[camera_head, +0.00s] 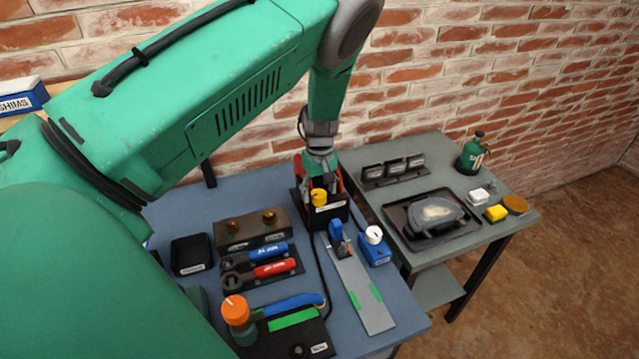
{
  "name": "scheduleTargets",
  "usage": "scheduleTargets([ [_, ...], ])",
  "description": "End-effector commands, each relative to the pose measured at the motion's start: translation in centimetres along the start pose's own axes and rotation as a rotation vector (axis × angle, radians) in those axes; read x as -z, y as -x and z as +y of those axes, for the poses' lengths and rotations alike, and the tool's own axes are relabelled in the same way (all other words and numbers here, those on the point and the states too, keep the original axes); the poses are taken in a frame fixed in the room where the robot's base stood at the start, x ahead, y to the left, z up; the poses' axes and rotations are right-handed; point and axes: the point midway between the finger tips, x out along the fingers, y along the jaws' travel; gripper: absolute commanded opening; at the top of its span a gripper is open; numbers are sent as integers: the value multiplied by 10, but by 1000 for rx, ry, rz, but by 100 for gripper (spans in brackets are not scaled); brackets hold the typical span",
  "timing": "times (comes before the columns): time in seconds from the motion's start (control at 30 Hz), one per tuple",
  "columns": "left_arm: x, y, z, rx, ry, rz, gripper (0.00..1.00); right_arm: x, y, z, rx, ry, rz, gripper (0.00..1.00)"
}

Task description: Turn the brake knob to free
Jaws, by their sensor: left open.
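A yellow knob (318,197) stands on top of a black box (330,212) with a small pale label, near the back right of the blue-grey table. My left gripper (321,183) points down at this box, its red fingers either side of the knob's top area; whether they touch it I cannot tell. It is open. Labels are too small to read, so which knob is the brake is unclear. My right gripper is not in view.
A metal rail plate (362,298) with a blue clamp (337,233) lies in front. A grey side table (437,172) holds a tray and a green sprayer (473,153). A brick wall is behind.

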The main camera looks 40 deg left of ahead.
Motion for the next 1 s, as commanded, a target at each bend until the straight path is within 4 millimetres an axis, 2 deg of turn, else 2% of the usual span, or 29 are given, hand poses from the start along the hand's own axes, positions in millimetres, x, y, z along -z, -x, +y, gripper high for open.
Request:
scheduleTargets([
  [0.13,0,-9,0,-1,-1,1,56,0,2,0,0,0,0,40],
  [0.43,0,-12,0,-2,0,1,56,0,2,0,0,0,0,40],
  [0.57,0,-12,0,-2,0,0,11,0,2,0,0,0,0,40],
  [0.6,0,-11,1,-2,0,1,7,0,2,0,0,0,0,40],
  [1.0,0,-11,2,-3,49,0,7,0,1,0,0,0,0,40],
])
